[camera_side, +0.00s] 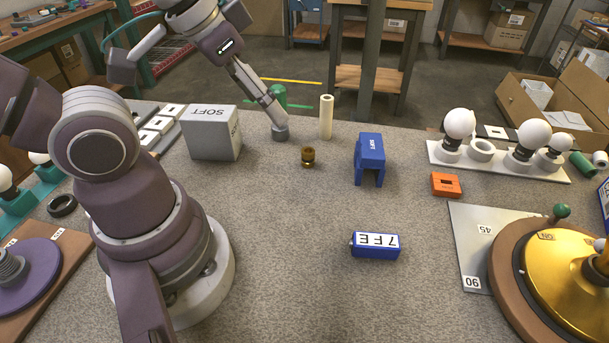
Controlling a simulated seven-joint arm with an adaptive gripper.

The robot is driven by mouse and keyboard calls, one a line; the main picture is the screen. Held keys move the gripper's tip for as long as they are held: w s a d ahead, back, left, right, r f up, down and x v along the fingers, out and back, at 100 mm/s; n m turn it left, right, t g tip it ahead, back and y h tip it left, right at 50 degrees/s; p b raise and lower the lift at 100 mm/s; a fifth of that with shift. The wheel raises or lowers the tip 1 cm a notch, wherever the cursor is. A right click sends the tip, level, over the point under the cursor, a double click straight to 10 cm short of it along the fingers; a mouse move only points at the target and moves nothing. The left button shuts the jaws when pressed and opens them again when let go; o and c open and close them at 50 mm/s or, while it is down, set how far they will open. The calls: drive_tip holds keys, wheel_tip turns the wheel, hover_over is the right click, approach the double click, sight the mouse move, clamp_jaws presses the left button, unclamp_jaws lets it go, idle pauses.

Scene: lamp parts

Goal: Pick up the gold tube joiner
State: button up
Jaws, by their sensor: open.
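The gold tube joiner (308,157) is a small, short brass-coloured cylinder standing on the grey work surface near the middle of the back half. My gripper (273,113) reaches down from the upper left, with its tips to the left of and a little behind the joiner in the picture. It is open and apart from the joiner. Its fingers show nearly edge-on, so the gap between them is hidden. A grey round piece (280,132) shows at the tips; I cannot tell whether it is a separate part.
A grey SOFT box (211,134) stands left of the joiner. A cream tube (326,117) stands behind it, and a blue bracket (370,160) to its right. The front middle is clear.

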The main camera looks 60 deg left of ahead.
drive_tip(key=n+g, duration=0.6)
drive_tip(key=n, duration=0.8)
hover_over(308, 154)
wheel_tip(308, 154, down, 10)
drive_tip(key=f, duration=0.7)
drive_tip(key=a+f, duration=0.1)
drive_tip(key=f, duration=0.3)
drive_tip(key=shift+w, duration=0.3)
drive_tip(key=shift+r, duration=0.1)
clamp_jaws()
